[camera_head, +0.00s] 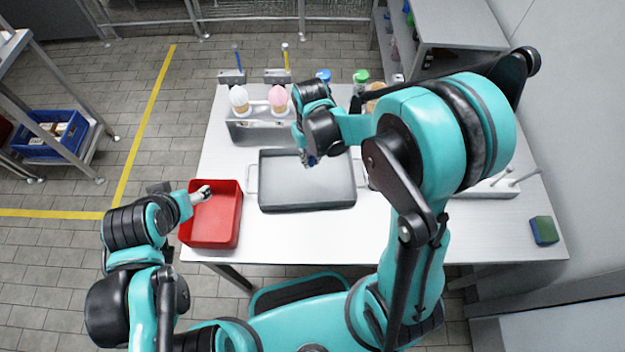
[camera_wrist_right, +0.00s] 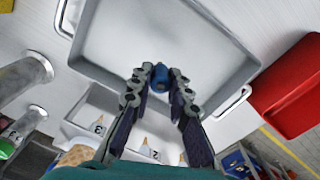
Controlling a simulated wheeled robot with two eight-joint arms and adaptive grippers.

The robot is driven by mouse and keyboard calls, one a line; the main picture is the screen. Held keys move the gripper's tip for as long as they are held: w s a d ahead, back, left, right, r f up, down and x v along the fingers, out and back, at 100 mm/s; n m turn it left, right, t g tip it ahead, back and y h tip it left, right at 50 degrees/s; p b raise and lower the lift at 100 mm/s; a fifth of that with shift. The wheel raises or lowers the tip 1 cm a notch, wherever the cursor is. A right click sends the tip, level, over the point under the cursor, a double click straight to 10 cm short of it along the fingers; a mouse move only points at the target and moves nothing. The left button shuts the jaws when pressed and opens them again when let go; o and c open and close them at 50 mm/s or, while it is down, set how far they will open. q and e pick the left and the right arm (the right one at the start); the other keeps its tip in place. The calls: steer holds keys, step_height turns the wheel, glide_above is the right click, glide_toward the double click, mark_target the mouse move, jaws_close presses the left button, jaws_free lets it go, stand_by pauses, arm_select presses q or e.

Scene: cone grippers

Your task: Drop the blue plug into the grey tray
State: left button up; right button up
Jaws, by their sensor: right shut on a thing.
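The grey tray (camera_head: 330,196) lies on the white table in the middle of the head view, and its pale floor (camera_wrist_right: 205,38) fills the top of the right wrist view. The blue plug (camera_wrist_right: 160,78) is between the fingertips of my right gripper (camera_wrist_right: 161,82). In the head view my right gripper (camera_head: 309,160) is over the back part of the tray, and the plug is mostly hidden there. The height above the tray floor is hard to tell. My left gripper (camera_head: 201,193) is over the red bin, left of the tray; its finger gap is too small to read.
A red bin (camera_head: 228,238) stands left of the tray. Behind the tray is a grey holder (camera_head: 256,130) with two cone-shaped things. Several capped bottles stand at the back, near my right arm. A green and blue sponge (camera_head: 544,230) lies at the right edge. The table front is clear.

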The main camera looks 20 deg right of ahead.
steer(key=shift+f+b, duration=0.4)
steer(key=shift+f, duration=0.5)
steer(key=shift+r, duration=0.1)
steer(key=o, duration=0.9)
steer(key=shift+c, duration=0.2)
step_height(320, 180, up, 12)
